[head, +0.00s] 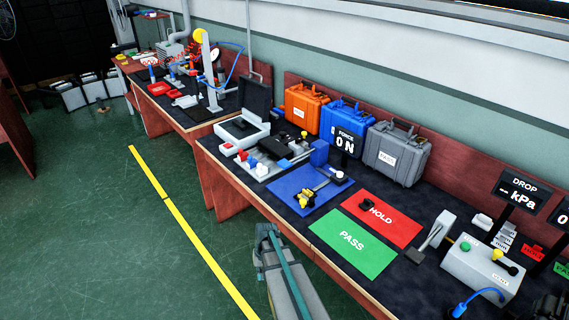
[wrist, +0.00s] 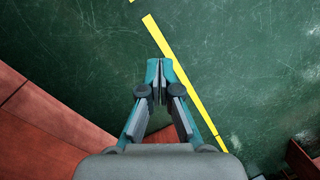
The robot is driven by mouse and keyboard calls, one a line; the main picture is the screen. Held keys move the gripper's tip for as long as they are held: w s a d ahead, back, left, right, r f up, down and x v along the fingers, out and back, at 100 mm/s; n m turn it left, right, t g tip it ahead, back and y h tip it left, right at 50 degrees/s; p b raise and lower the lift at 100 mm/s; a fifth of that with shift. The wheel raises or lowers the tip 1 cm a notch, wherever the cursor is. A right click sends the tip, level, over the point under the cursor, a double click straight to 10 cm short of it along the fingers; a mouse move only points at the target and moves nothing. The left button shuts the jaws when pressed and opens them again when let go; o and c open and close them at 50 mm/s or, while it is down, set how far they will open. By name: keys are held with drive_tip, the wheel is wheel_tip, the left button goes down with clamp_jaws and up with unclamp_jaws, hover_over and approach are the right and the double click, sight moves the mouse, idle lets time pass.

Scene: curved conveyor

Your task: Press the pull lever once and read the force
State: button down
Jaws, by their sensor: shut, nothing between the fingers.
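The force display (head: 346,143) is a black sign on the bench reading "FORCE 0 N". It stands beside a blue block (head: 319,153) at the right end of a pale fixture (head: 266,166) with red, white and blue parts. I cannot tell for certain which part is the pull lever; a grey handle (head: 430,241) also stands farther right on the bench. My gripper (wrist: 161,72) is shut and empty in the wrist view, with its fingertips together above the green floor. It is away from the bench-top items.
A blue mat (head: 290,196) holds a yellow and black part. Red HOLD (head: 398,231) and green PASS (head: 372,258) mats lie to its right. Orange (head: 304,106), blue (head: 333,116) and grey (head: 410,163) cases line the back. The floor by the yellow line (head: 195,237) is clear.

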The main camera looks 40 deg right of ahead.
drive_tip(key=w+d+r+t, duration=0.1)
drive_tip(key=w+d+r, duration=0.3)
drive_tip(key=d+r, duration=0.1)
drive_tip(key=w+d+r+m+t, duration=0.1)
drive_tip(key=w+d+r, duration=0.4)
drive_tip(key=d, duration=0.2)
drive_tip(key=w+d+r+t, duration=0.2)
drive_tip(key=w+d+r, duration=0.2)
drive_tip(key=d+r, duration=0.1)
drive_tip(key=shift+w+d+r+m+h, duration=0.3)
drive_tip(key=shift+d+m, duration=0.1)
drive_tip(key=shift+d, duration=0.15)
drive_tip(key=w+d+r+t, duration=0.2)
drive_tip(key=w+d+r, duration=0.1)
drive_tip(key=d+r, duration=0.35)
drive_tip(key=w+d+r+t, duration=0.1)
drive_tip(key=w+d+r, duration=0.2)
drive_tip(key=d+r, duration=0.3)
wheel_tip(320, 180, up, 8)
drive_tip(key=t, duration=0.2)
hover_over(286, 163)
drive_tip(key=shift+p, duration=0.3)
wheel_tip(286, 163, down, 8)
drive_tip(key=b, duration=0.3)
drive_tip(key=shift+r, duration=0.15)
drive_tip(key=shift+f, duration=0.55)
